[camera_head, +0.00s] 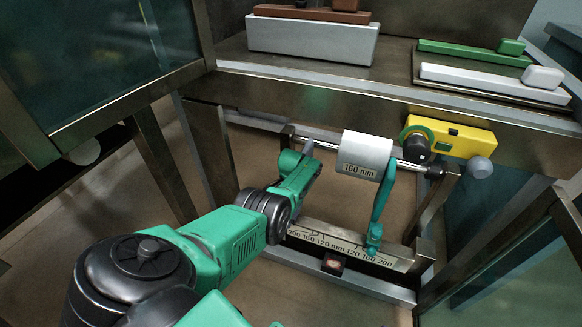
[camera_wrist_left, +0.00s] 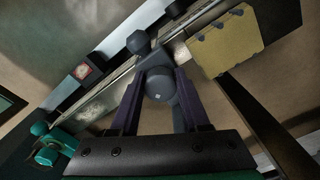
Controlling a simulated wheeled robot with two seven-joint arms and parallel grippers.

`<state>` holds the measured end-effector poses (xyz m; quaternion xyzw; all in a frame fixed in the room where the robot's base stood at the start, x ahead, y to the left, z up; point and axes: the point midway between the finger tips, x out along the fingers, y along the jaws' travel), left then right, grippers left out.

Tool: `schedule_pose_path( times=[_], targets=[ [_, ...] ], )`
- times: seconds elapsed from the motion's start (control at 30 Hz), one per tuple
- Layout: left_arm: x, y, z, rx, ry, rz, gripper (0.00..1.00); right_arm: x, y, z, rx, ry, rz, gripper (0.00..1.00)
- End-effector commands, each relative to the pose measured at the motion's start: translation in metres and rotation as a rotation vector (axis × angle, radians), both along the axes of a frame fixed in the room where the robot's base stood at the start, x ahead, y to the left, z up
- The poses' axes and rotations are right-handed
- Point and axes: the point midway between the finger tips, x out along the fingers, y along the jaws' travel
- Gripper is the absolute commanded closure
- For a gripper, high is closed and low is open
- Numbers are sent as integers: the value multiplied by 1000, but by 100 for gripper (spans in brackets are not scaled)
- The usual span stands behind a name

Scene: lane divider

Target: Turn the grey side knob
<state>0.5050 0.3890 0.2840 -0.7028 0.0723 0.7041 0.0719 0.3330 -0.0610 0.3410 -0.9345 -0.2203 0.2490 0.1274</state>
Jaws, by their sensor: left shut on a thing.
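The grey side knob (camera_wrist_left: 158,86) is a round, dark grey piece with a small light mark at its centre. In the left wrist view it sits between the two fingers of my left gripper (camera_wrist_left: 160,82), which is shut on it. In the head view my left gripper (camera_head: 308,149) is at the left end of the metal shaft, and I cannot make out the knob in its jaws there. A white roller labelled 160 mm (camera_head: 366,154) sits on the shaft to the right. A green pointer (camera_head: 383,202) hangs down to the scale (camera_head: 340,248). My right gripper is not in view.
A yellow box (camera_head: 459,139) with a black knob (camera_head: 417,146) and a grey ball (camera_head: 481,167) is at the shaft's right end. A grey block (camera_head: 312,42) and green and white bars (camera_head: 488,83) rest on the upper deck. Glass-panelled frames flank the work area.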

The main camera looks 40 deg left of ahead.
Motion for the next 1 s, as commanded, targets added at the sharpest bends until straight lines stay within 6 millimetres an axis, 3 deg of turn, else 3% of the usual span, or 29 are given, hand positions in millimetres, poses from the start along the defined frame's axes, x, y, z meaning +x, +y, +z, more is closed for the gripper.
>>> schedule_pose_path(
  times=[0.5,1.0],
  targets=[
    [2,2,2,2,-4,-437,100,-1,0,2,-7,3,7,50],
    [3,1,2,1,-6,-590,100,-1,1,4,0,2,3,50]
  ],
)
